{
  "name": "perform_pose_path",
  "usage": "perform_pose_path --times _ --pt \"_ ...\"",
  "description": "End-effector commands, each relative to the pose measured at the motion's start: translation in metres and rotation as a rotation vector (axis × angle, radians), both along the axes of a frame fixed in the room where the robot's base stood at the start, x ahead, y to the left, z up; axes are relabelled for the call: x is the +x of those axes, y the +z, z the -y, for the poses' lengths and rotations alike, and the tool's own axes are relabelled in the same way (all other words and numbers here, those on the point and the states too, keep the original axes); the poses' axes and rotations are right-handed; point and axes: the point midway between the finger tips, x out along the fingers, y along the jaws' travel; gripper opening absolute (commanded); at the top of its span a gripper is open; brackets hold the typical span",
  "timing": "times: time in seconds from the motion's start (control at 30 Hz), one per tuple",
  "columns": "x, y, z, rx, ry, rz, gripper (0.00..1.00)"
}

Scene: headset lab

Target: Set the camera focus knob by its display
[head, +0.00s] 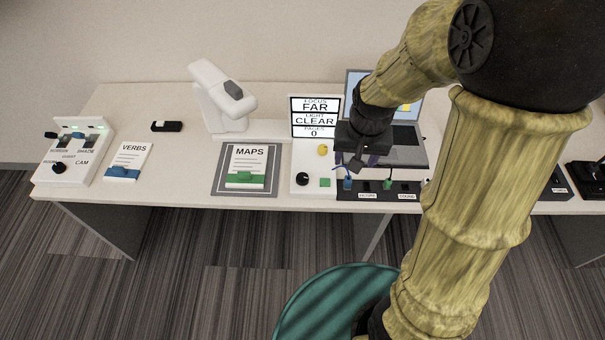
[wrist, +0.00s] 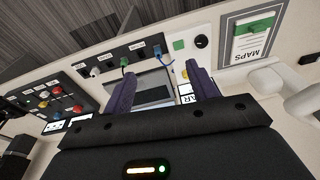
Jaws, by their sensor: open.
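The white control panel (head: 300,158) has a black round knob (head: 303,179), a yellow knob (head: 322,150) and a green square button (head: 325,182). I cannot read which knob is for focus. The display (head: 315,117) behind it reads FOCUS FAR, LIGHT CLEAR, PAGES 0. My gripper (head: 357,163) is open and empty, to the right of the panel, in front of the laptop. In the wrist view the fingers of my gripper (wrist: 161,70) are apart, the black knob (wrist: 201,41) is beyond the right finger, and the display (wrist: 187,97) is partly hidden.
A white document camera (head: 215,98) stands behind a MAPS booklet (head: 248,163) on a grey mat (head: 229,189). A laptop (head: 408,135) and a black socket strip (head: 372,193) with cables are near my gripper. A VERBS booklet (head: 130,157) and a switch box (head: 83,165) are at left.

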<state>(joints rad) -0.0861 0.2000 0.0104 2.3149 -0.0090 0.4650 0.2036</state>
Motion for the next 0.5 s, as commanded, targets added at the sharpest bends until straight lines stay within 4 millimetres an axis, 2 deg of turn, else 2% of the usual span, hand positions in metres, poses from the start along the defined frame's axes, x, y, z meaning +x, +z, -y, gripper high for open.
perform_pose_path --times 0.03,0.2,0.33,0.5 --pt "0.019 -0.007 -0.013 0.005 -0.017 -0.021 0.58" --pt "0.073 -0.030 -0.057 0.014 -0.113 -0.088 0.58" --pt "0.102 -0.051 -0.091 0.011 -0.180 -0.132 0.58" --pt "0.120 -0.067 -0.115 0.006 -0.235 -0.159 0.58"
